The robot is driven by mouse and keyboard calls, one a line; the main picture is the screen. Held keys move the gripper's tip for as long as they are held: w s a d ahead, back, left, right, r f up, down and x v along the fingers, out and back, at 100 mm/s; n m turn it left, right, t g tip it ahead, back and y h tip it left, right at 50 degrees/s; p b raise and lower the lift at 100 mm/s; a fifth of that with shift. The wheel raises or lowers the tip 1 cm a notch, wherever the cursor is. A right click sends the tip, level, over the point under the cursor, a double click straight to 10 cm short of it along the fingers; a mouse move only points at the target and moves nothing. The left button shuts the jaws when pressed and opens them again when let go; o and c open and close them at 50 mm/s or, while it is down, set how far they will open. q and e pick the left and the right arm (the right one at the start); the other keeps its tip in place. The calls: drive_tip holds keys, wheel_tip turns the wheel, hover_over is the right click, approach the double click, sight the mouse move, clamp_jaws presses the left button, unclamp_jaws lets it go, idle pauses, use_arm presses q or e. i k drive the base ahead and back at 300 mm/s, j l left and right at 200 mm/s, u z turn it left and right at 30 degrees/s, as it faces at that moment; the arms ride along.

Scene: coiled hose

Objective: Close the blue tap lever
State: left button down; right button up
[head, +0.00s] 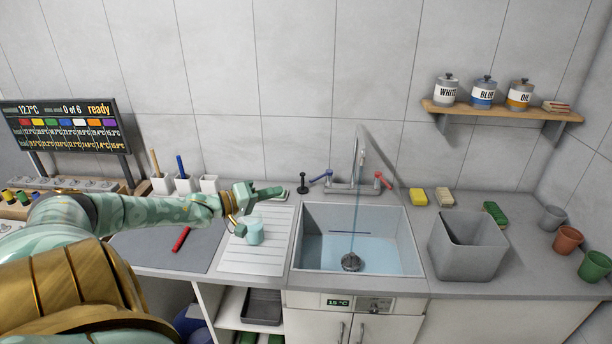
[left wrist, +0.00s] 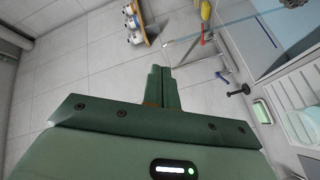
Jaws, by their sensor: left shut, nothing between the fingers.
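The blue tap lever (head: 320,177) is on the left side of the grey tap (head: 352,186) behind the sink and points out to the left. It also shows in the left wrist view (left wrist: 222,76), right of my fingers. A thin bluish stream (head: 354,222) runs from the spout into the sink (head: 298,243), which holds water. My left gripper (head: 272,192) is shut and empty, above the draining board, left of the blue lever and apart from it. Its shut fingers (left wrist: 162,86) point at the wall in the left wrist view. My right gripper is out of view.
A red lever (head: 382,179) sits on the tap's right. A black knobbed post (head: 302,183) stands between my gripper and the blue lever. A grey bin (head: 468,248) stands right of the sink.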

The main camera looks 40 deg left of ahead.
sight(329, 172)
drive_tip(key=i+j, duration=0.25)
drive_tip(key=j, duration=0.15)
drive_tip(key=i+j, duration=0.2)
drive_tip(key=j, duration=0.25)
drive_tip(key=i+j, duration=0.25)
drive_tip(key=j, duration=0.15)
drive_tip(key=i+j, duration=0.2)
drive_tip(key=j, duration=0.2)
